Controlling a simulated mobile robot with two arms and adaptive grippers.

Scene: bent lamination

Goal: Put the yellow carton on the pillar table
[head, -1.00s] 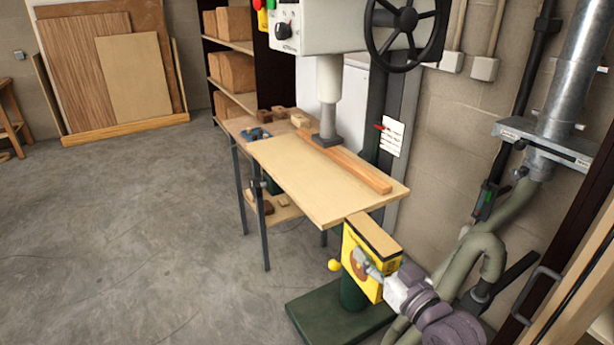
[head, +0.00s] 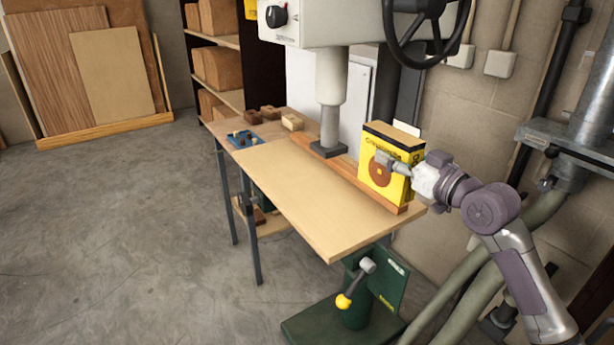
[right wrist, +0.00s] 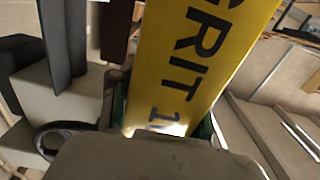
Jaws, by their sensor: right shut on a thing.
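My right gripper (head: 397,163) is shut on the carton from the right. The carton also fills the middle of the right wrist view (right wrist: 195,60), with "GRIT" lettering on its side. It covers part of the wooden fence; I cannot tell whether its base touches the fence or hangs above it. My left gripper is not in view.
The wooden fence (head: 312,155) runs along the table's back side. The drill's spindle (head: 331,100) comes down onto it, with a handwheel (head: 425,30) above. Wood blocks and a blue tray (head: 243,139) lie on the bench behind. The table's front is bare.

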